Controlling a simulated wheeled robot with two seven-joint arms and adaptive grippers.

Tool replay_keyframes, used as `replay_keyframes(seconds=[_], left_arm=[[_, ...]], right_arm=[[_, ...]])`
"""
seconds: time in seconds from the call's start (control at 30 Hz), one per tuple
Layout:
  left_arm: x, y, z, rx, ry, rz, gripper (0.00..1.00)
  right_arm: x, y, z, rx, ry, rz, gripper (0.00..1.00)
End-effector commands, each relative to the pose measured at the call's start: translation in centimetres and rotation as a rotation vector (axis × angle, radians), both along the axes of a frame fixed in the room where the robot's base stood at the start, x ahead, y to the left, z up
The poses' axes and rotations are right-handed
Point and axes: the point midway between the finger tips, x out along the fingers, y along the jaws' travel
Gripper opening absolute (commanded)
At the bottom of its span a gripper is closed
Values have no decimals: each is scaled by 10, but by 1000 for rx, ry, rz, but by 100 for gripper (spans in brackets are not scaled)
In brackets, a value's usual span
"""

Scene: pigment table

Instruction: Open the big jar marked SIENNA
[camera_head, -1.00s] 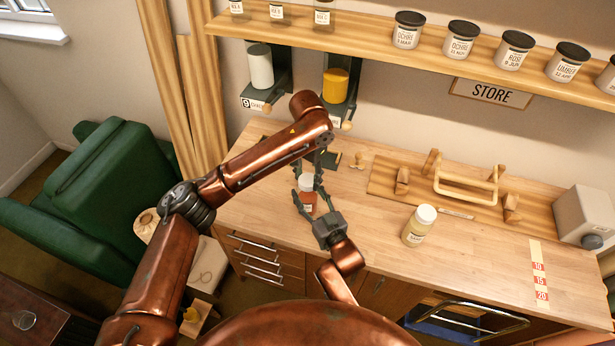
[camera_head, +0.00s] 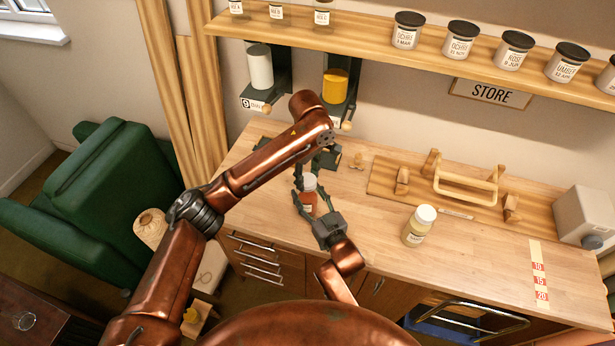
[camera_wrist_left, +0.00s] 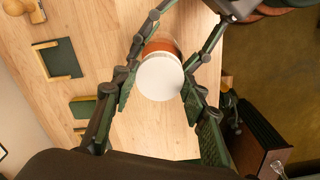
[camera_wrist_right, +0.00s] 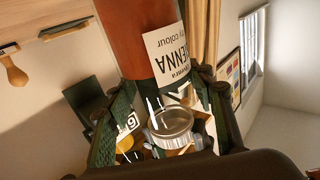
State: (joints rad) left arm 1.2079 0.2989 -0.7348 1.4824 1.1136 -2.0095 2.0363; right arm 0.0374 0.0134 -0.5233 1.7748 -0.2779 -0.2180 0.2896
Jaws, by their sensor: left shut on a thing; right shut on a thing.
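The SIENNA jar (camera_head: 308,201) has a red-brown body and a white lid (camera_head: 309,182). It is over the left part of the worktop; I cannot tell if its base touches the wood. In the left wrist view, the round lid (camera_wrist_left: 160,78) sits between the fingers of my left gripper (camera_wrist_left: 158,92), shut on it from above. My right gripper (camera_wrist_right: 165,85) is shut on the jar's body from the side. In the right wrist view, the jar's label (camera_wrist_right: 172,55) reads "ENNA", upside down and partly cut off.
A jar with pale yellow contents (camera_head: 419,226) stands right on the worktop (camera_head: 375,215). A wooden rack with a handle (camera_head: 466,188) lies behind it. Dispensers with a white (camera_head: 260,68) and a yellow cylinder (camera_head: 336,84) hang under the shelf (camera_head: 360,22).

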Motion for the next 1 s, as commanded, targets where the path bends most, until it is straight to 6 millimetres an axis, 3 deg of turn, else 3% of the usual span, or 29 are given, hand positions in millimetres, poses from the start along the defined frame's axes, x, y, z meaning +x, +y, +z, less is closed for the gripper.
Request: replay_keyframes(seconds=[0.47, 1.0], left_arm=[[1, 0, 1, 0, -1, 2, 11], [1, 1, 17, 1, -2, 1, 11]], right_arm=[[0, 0, -1, 0, 1, 0, 0], [0, 0, -1, 0, 1, -1, 0]])
